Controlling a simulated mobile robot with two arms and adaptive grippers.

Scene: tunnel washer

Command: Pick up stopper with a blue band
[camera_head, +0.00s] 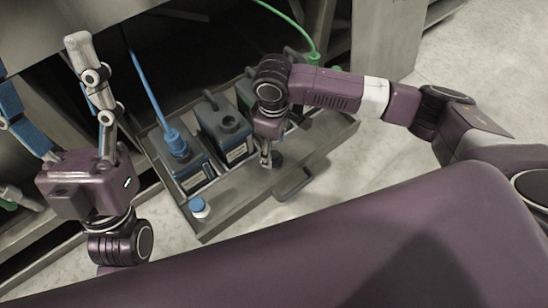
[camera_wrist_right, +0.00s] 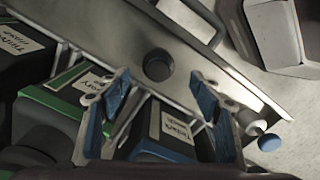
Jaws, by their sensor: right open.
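A small white stopper with a blue band (camera_head: 199,208) sits at the front left of the open metal drawer (camera_head: 232,208). In the right wrist view, a blue rounded piece (camera_wrist_right: 269,142) at the right may be this stopper. My right gripper (camera_head: 267,160) is open, pointing down over the drawer, well to the right of the stopper. In its wrist view the right gripper (camera_wrist_right: 158,82) has its fingers apart, with a dark round piece (camera_wrist_right: 158,66) beyond them. My left gripper (camera_head: 40,58) is open and empty at the left, fingers up.
A blue-topped canister (camera_head: 183,158) with a blue lance, a dark canister (camera_head: 222,122) and a green canister (camera_head: 243,92) stand in the drawer. A handle (camera_head: 294,184) sticks out from its front. A green hose (camera_head: 298,28) runs behind. Pale floor lies to the right.

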